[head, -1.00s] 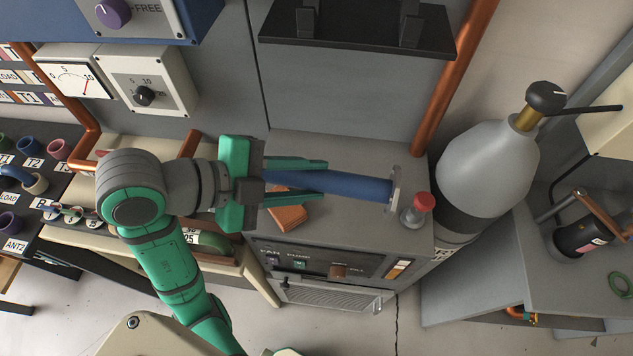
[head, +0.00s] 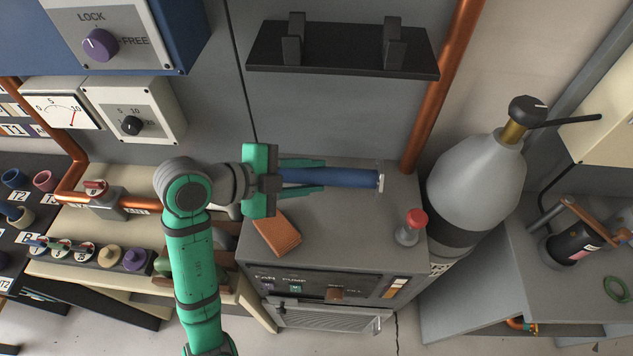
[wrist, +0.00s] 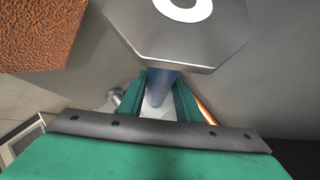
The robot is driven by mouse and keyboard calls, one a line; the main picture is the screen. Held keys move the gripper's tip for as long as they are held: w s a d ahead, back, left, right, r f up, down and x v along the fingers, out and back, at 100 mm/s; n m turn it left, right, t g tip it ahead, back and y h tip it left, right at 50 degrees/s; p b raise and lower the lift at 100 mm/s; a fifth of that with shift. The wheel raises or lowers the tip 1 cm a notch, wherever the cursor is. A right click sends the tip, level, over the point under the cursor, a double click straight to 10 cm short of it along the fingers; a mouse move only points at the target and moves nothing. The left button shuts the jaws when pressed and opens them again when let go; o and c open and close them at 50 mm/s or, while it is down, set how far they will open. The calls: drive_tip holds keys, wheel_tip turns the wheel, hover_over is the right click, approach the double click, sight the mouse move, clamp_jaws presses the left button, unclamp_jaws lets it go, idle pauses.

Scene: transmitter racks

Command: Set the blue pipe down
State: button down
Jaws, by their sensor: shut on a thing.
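The blue pipe (head: 340,178) lies crosswise in the head view, nearly level, with a pale flange (head: 382,180) at its right end. My gripper (head: 323,176) comes from the left, its green fingers shut along the pipe's left part. The pipe shows over the back of the grey cabinet top (head: 345,222); I cannot tell how high above it. In the wrist view the pipe (wrist: 162,84) runs between the fingers, behind a grey hexagonal plate with a white ring (wrist: 180,30), which looks like its near end. Its left end is hidden in the head view.
A black shelf (head: 342,62) with two upright brackets is on the wall behind. A rough copper-brown block (head: 277,233) and a red-topped knob (head: 411,226) are on the cabinet top. A copper pipe (head: 440,90) and a grey gas bottle (head: 475,180) stand to the right.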

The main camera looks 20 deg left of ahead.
drive_tip(key=shift+w+a+f, duration=0.15)
drive_tip(key=shift+w+f, duration=0.3)
drive_tip(key=shift+f, duration=0.15)
drive_tip(key=shift+w+a+f, duration=0.1)
drive_tip(key=shift+w+f, duration=0.3)
drive_tip(key=shift+f, duration=0.2)
drive_tip(key=f, duration=0.3)
drive_tip(key=shift+w+f, duration=0.25)
drive_tip(key=shift+w, duration=0.05)
drive_tip(key=shift+w+d+f, duration=0.1)
drive_tip(key=shift+w, duration=0.1)
